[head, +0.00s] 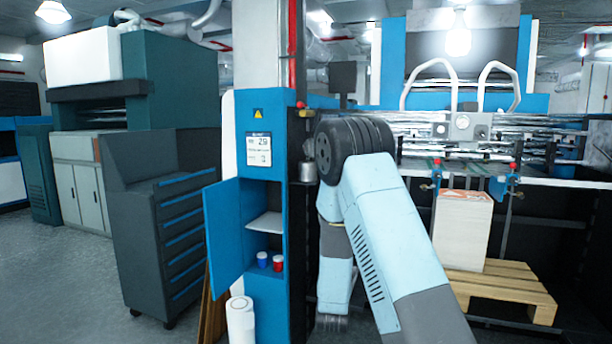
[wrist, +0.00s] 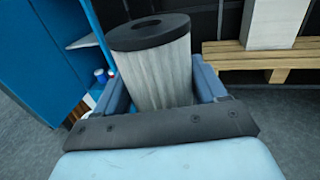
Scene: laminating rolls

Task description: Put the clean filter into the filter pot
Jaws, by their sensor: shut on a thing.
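A filter (wrist: 155,70), a pale pleated cylinder with a dark ring-shaped top cap, stands between the two blue-grey jaws in the wrist view. My gripper (wrist: 160,85) is shut on it, one jaw on each side. In the head view my arm reaches down in front of the machine. The filter cannot be made out there. A small metal cylinder (head: 307,172) is mounted on the dark column beside the blue cabinet. I cannot tell whether it is the filter pot, and no other pot shows clearly.
A white roll (head: 240,318) stands below. A wooden pallet (head: 500,288) bears a paper stack (head: 462,230) at right. A drawer unit (head: 160,225) stands left, beside open floor.

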